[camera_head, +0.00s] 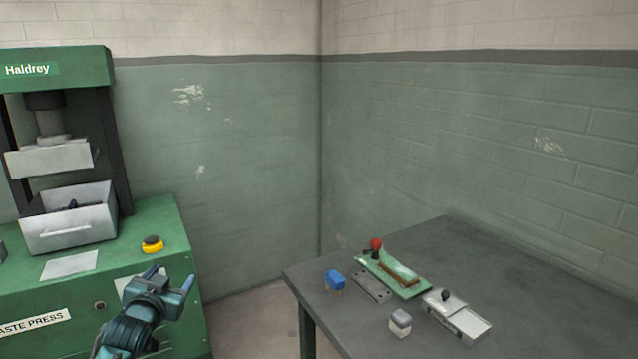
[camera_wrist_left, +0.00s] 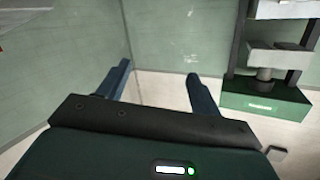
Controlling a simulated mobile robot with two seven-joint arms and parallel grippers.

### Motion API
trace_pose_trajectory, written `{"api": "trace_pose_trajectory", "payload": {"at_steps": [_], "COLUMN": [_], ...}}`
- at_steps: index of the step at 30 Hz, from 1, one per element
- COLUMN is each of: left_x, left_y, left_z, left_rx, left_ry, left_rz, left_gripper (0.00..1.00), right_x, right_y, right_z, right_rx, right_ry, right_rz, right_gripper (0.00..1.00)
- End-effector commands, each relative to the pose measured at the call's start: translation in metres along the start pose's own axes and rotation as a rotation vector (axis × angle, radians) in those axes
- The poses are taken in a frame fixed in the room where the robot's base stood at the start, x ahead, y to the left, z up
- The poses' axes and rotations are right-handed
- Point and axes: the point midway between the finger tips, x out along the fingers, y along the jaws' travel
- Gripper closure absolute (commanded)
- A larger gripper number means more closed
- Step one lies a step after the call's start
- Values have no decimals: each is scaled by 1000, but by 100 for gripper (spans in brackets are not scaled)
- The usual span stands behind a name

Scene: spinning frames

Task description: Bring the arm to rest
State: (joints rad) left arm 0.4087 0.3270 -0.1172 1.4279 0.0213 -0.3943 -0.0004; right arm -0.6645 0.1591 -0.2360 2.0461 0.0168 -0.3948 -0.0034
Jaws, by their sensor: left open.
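My left gripper (camera_head: 170,278) is at the lower left of the head view, in front of the green press. Its two blue fingers stand apart with nothing between them. My right gripper is not in either view.
The green press (camera_head: 160,215) has a grey drawer-like box (camera_head: 68,232) under its ram and a yellow-ringed button (camera_head: 152,244).

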Motion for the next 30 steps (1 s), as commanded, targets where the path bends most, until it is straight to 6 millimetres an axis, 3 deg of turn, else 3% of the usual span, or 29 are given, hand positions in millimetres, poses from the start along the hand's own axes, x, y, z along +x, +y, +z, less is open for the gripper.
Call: {"api": "trace_pose_trajectory", "payload": {"at_steps": [5, 8, 12, 15, 18, 22, 25, 30], "left_x": [-46, -86, -163, -222, -274, -320, -339, -346], "left_y": [60, 99, 155, 187, 210, 226, 231, 233], "left_z": [61, 98, 146, 170, 182, 188, 188, 188], "left_rx": [-8, -24, -70, -115, -160, -205, -224, -231], "left_ry": [-71, -121, -206, -268, -322, -374, -394, -402], "left_rz": [94, 159, 257, 317, 361, 394, 406, 410], "left_gripper": [35, 35, 35, 35, 35, 35, 35, 35], "right_x": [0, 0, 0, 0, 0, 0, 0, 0], "right_y": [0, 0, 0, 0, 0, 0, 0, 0], "right_z": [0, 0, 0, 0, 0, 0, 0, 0], "right_rx": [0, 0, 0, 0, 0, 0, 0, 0], "right_ry": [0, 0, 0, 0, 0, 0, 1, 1], "right_rz": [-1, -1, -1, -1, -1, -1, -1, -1], "right_gripper": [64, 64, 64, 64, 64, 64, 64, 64]}}
